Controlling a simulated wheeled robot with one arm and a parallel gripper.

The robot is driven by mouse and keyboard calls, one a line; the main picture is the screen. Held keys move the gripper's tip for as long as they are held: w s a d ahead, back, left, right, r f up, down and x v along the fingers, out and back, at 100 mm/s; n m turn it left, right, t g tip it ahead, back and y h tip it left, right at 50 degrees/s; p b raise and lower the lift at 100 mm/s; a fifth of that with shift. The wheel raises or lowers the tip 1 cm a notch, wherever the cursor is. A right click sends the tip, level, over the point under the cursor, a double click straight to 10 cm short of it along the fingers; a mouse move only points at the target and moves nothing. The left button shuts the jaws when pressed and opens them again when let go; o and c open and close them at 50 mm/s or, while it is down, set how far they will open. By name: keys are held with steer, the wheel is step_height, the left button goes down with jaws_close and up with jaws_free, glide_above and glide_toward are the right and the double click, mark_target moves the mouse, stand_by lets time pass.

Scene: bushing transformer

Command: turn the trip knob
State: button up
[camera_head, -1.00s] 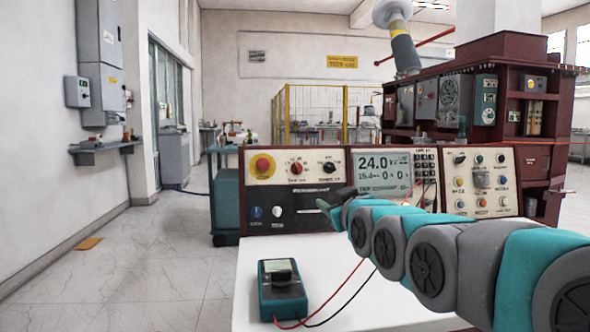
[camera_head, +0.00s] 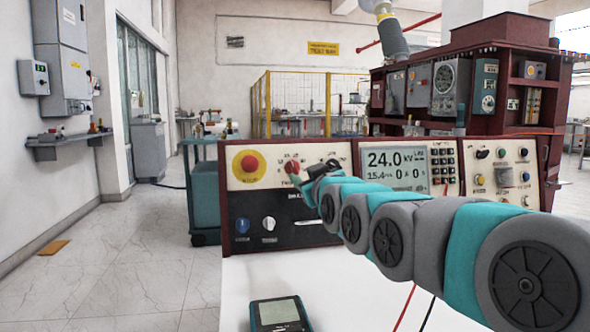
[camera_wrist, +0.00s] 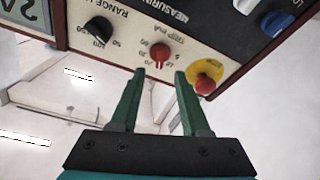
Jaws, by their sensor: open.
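The trip knob is a red dial labelled TRIP mA (camera_wrist: 160,55) on the cream control panel. In the head view the red knob (camera_head: 291,168) sits right of the emergency stop, partly beside my arm's tip. My gripper (camera_wrist: 159,72) is open and empty, with its two green fingers pointing at the panel. In the upside-down wrist view the knob lies between the lines of the fingertips, just beyond them. I cannot tell how deep the gap is. In the head view my gripper (camera_head: 302,178) is small and partly hidden by my wrist.
A red emergency stop on a yellow disc (camera_wrist: 205,80) is close beside one finger. A black range knob (camera_wrist: 98,30) is on the other side. A blue knob (camera_head: 242,225) and white knob (camera_head: 268,224) are below. A multimeter (camera_head: 280,314) lies on the white table.

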mark_target(295, 168)
steer(key=shift+x, duration=3.35)
steer(key=shift+c, duration=0.3)
jaws_close()
